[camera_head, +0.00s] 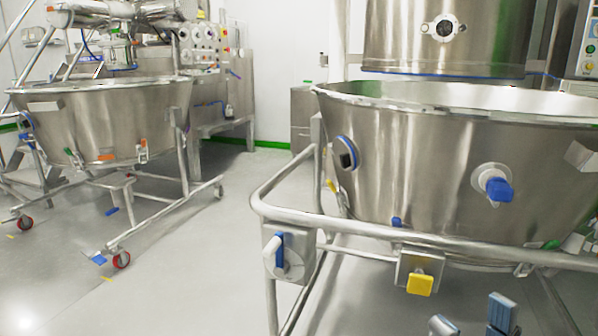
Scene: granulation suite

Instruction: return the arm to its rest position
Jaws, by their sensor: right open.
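My right gripper (473,318) shows only at the bottom edge of the head view, right of centre. Two blue-grey fingertips stand apart with floor visible between them, and nothing is held. The rest of the gripper and its arm are below the frame. The fingertips appear in front of and below the rail of a large steel bowl (420,160). I see no contact with the rail or the bowl. My left gripper is not in view.
A steel vessel (445,40) hangs over the bowl. Another wheeled bowl (100,115) stands left. Floor (200,270) between them is clear.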

